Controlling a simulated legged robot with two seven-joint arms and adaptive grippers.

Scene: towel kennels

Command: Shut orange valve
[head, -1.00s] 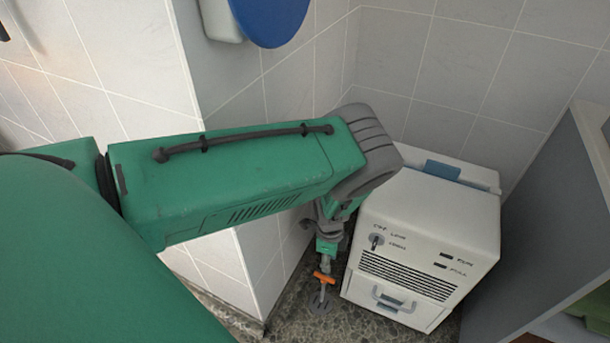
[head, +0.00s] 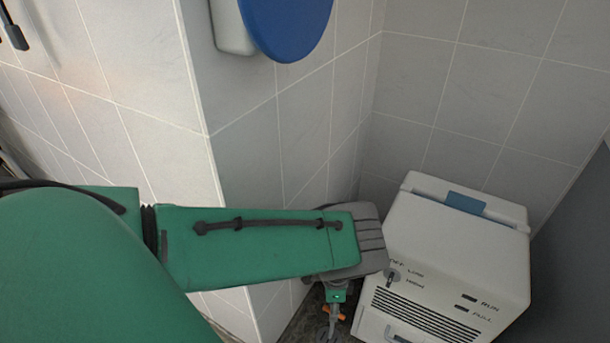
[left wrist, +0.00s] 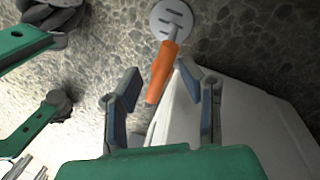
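The orange valve handle (left wrist: 160,72) lies between the two fingers of my left gripper (left wrist: 160,76) in the left wrist view. The fingers are spread, with a gap visible on both sides of the handle. The handle joins a metal stem leading to a slotted round floor plate (left wrist: 171,19). In the head view my left gripper (head: 333,318) is low down beside the wall corner, and bits of the orange handle (head: 341,317) show around it. My forearm and wrist hide part of that area. My right gripper is in neither view.
A white machine (head: 455,245) with a dial and vents stands right of the valve, close to my left wrist. Its pale side (left wrist: 250,120) shows near the right finger. A tiled wall corner (head: 250,150) is on the left. Stone floor (left wrist: 250,45) surrounds the plate.

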